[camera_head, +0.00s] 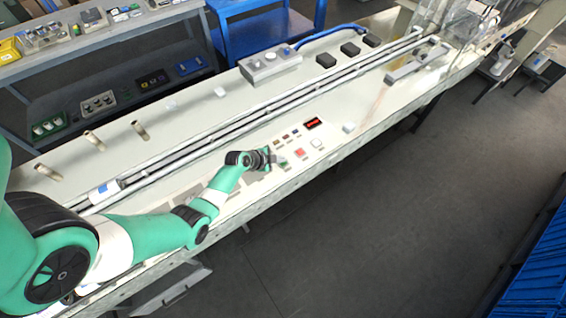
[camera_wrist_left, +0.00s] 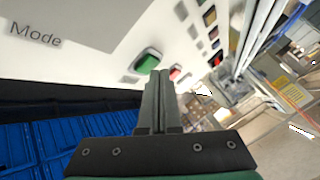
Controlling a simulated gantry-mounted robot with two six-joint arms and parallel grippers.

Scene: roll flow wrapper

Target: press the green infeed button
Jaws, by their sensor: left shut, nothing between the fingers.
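The green button (camera_wrist_left: 147,63) sits on the pale panel in the left wrist view, just beyond and slightly left of my fingertips. It also shows, small, in the head view (camera_head: 283,163), right beside my gripper. My left gripper (camera_wrist_left: 160,76) is shut and empty, its fingers together and pointing toward the panel. In the head view my left gripper (camera_head: 271,157) is low over the machine's front panel. I cannot tell whether the fingertips touch the button. My right gripper is not in view.
A red button (camera_wrist_left: 175,72) is close to the right of the green one. Several small buttons and a red-lit display (camera_head: 312,123) are farther along the panel. The conveyor rails (camera_head: 240,125) run behind. Blue crates (camera_head: 540,270) stand at the lower right.

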